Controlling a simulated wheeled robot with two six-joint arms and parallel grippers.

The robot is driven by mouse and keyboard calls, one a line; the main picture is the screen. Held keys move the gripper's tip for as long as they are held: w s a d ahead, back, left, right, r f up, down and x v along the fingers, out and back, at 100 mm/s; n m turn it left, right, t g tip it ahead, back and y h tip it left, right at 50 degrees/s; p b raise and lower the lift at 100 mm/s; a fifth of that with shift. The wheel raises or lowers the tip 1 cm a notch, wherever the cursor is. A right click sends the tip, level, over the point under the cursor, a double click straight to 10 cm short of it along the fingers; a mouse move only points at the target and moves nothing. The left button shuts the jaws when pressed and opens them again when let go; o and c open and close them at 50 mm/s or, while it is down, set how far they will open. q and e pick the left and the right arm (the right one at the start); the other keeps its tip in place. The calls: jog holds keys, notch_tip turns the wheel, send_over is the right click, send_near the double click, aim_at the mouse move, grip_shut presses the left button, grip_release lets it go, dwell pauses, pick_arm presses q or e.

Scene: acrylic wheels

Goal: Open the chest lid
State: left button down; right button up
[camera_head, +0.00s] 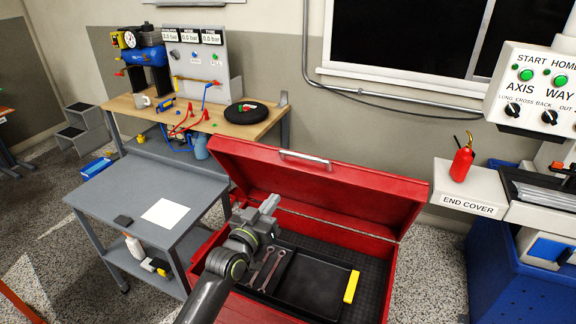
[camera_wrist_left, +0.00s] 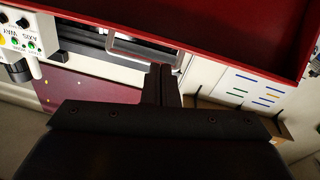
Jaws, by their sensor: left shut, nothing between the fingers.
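The red chest (camera_head: 392,262) stands in front of me with its lid (camera_head: 330,192) raised and leaning back, its inside face toward me. A silver handle (camera_head: 305,160) sits on the lid's upper edge. My left gripper (camera_head: 270,204) is shut and empty, above the left part of the chest opening and in front of the lid. In the left wrist view the shut fingers (camera_wrist_left: 161,70) point toward the lid (camera_wrist_left: 215,32), with the handle (camera_wrist_left: 145,50) seen beyond their tips. I cannot tell whether the fingers touch the lid. My right gripper is out of view.
Inside the chest, a black tray (camera_head: 312,285) holds two wrenches (camera_head: 270,268) and a yellow item (camera_head: 351,286). A grey cart (camera_head: 105,205) stands left, a wooden workbench (camera_head: 235,125) behind. A control machine with a red extinguisher (camera_head: 462,162) stands right.

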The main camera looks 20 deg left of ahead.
pick_arm(q)
jog(key=s+r+m+t+y, duration=0.1)
jog(key=s+t, duration=0.1)
jog(key=s, duration=0.1)
jog(key=p, duration=0.3)
send_near(285, 164)
jog(key=w+d+r, duration=0.2)
jog(key=w+r, duration=0.2)
jog(key=r, duration=0.2)
jog(key=shift+w+d+f, duration=0.1)
jog(key=shift+w, duration=0.65)
